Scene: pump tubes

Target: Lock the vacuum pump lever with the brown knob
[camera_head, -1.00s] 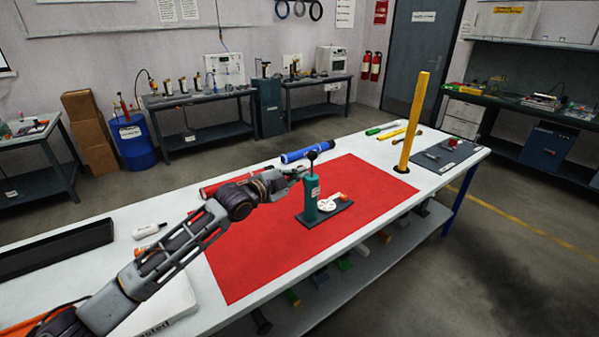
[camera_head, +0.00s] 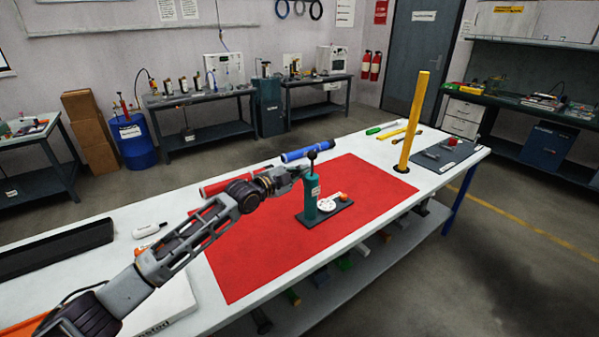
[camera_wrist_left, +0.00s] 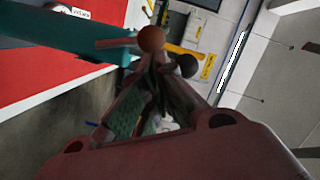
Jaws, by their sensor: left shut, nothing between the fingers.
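The teal vacuum pump (camera_head: 312,197) stands upright on a dark base plate on the red mat, with a black ball knob (camera_head: 312,155) on top. Its teal body (camera_wrist_left: 65,46) also shows in the left wrist view. There, a brown ball knob (camera_wrist_left: 151,38) on a thin lever sits just beyond my fingertips, and the black ball is to their right. I cannot tell whether the fingers touch the brown knob. My left gripper (camera_head: 303,170) is shut and empty beside the upper pump. In the head view I cannot clearly make out the brown knob there. My right gripper is not in view.
A white disc and an orange part (camera_head: 341,196) are on the pump's base. A blue tube (camera_head: 308,151) and a red tube (camera_head: 225,184) lie behind. A tall yellow post (camera_head: 413,120) stands at the right. The red mat (camera_head: 260,255) is clear in front.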

